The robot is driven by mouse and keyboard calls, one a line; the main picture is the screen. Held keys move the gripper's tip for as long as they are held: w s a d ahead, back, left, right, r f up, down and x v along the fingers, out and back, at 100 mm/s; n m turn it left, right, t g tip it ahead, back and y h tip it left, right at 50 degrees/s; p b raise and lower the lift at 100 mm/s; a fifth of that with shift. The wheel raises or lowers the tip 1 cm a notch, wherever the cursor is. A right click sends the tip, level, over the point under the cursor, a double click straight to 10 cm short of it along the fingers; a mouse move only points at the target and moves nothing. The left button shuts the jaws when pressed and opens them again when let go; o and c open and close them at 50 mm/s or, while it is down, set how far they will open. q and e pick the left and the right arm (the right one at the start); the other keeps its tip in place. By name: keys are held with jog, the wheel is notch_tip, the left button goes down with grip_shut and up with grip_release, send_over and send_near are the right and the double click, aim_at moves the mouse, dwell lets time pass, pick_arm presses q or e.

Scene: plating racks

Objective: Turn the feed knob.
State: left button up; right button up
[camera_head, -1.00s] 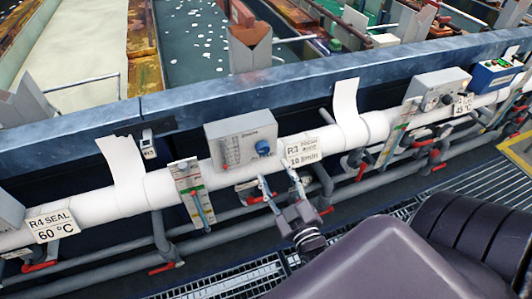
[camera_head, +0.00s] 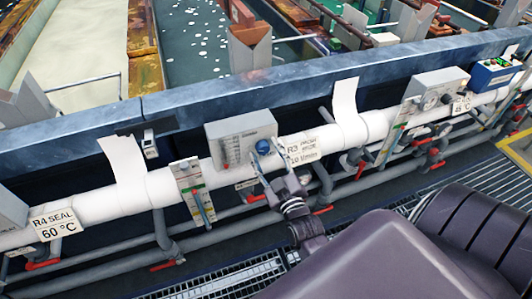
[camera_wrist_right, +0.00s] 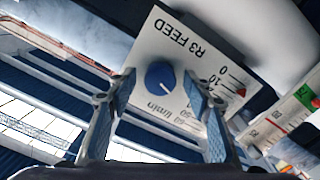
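The feed knob (camera_head: 262,146) is a round blue knob on a grey panel box (camera_head: 241,127) above the white pipe. In the right wrist view the knob (camera_wrist_right: 160,77) has a white pointer mark and sits on the white "R3 FEED" panel (camera_wrist_right: 204,70), which appears upside down and tilted. My right gripper (camera_head: 266,156) is just below and in front of the knob in the head view. Its two fingers are apart, one to each side of the knob in the wrist view, with gaps showing. Whether the fingertips reach around it is unclear. My left gripper is out of view.
An "R3" label (camera_head: 303,149) hangs right of the knob and a striped gauge (camera_head: 193,191) lower left. The white pipe (camera_head: 90,205) and grey pipes with red handles (camera_head: 162,266) run below. A blue-grey tank rim (camera_head: 190,102) is behind.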

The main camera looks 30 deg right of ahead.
jog(key=c, duration=1.1)
jog(key=shift+m+p, duration=0.35)
jog(key=shift+m, duration=0.35)
jog(key=o, duration=1.2)
jog(key=v, duration=1.2)
